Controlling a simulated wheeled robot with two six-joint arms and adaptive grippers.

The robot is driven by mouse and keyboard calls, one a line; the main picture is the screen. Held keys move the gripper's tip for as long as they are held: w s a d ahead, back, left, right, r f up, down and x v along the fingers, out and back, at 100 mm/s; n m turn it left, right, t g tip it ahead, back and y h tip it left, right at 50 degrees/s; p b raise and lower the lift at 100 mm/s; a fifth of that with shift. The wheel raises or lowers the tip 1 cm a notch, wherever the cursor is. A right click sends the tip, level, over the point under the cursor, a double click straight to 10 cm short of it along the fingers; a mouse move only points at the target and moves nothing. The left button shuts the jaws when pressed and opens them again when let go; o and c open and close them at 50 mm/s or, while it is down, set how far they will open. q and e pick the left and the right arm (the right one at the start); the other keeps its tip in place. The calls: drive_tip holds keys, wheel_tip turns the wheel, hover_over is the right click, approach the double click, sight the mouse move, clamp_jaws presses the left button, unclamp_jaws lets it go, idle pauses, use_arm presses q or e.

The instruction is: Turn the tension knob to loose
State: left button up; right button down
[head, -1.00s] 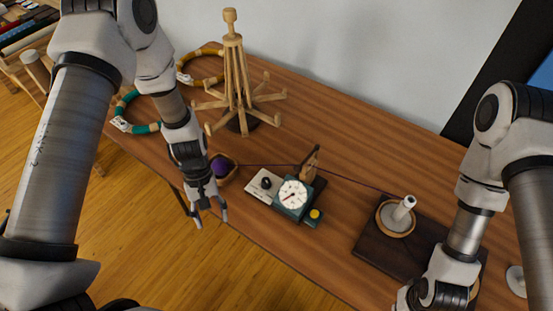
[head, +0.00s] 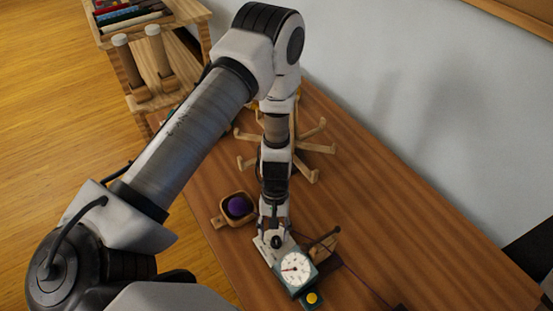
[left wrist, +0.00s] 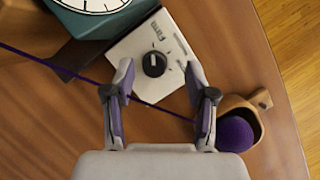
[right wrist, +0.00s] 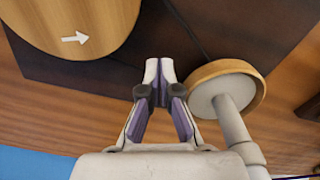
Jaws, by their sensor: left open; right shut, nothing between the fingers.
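The tension knob (left wrist: 154,64) is a small black dial with a white mark, on a white plate (left wrist: 176,30). Its mark points up in the left wrist view, near the printed word "Firm"; the other print is too small to read. The knob also shows in the head view (head: 276,241). My left gripper (left wrist: 163,80) is open, its fingers to either side of and just short of the knob, apart from it. It also shows in the head view (head: 272,228), close over the plate. My right gripper (right wrist: 160,68) is shut and empty.
A teal box with a white dial (head: 296,267) adjoins the plate. A purple yarn ball (head: 238,206) sits in a wooden bowl; its strand passes below my left fingers. A wooden skein stand (head: 313,148) is behind my left arm. A round wooden-rimmed holder (right wrist: 252,78) is beside my right gripper.

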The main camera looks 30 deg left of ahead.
sight(276, 242)
use_arm(q)
drive_tip(key=shift+w+d+f, duration=0.1)
drive_tip(key=shift+d+f, duration=0.15)
drive_tip(key=shift+f, duration=0.4)
drive_tip(key=shift+w+d+f, duration=0.1)
drive_tip(key=shift+d+f, duration=0.15)
drive_tip(key=shift+f, duration=0.35)
use_arm(e)
drive_tip(key=shift+w+d+f, duration=0.15)
drive_tip(key=shift+w+d, duration=0.15)
drive_tip(key=shift+w, duration=0.2)
use_arm(q)
drive_tip(key=shift+s+a+r, duration=0.1)
drive_tip(key=shift+s+a, duration=0.05)
drive_tip(key=shift+s, duration=0.05)
drive_tip(key=shift+c, duration=0.3)
use_arm(e)
drive_tip(key=shift+s+a, duration=0.15)
drive_tip(key=shift+s, duration=0.1)
use_arm(q)
drive_tip(key=shift+s, duration=0.1)
drive_tip(key=c, duration=0.6)
clamp_jaws()
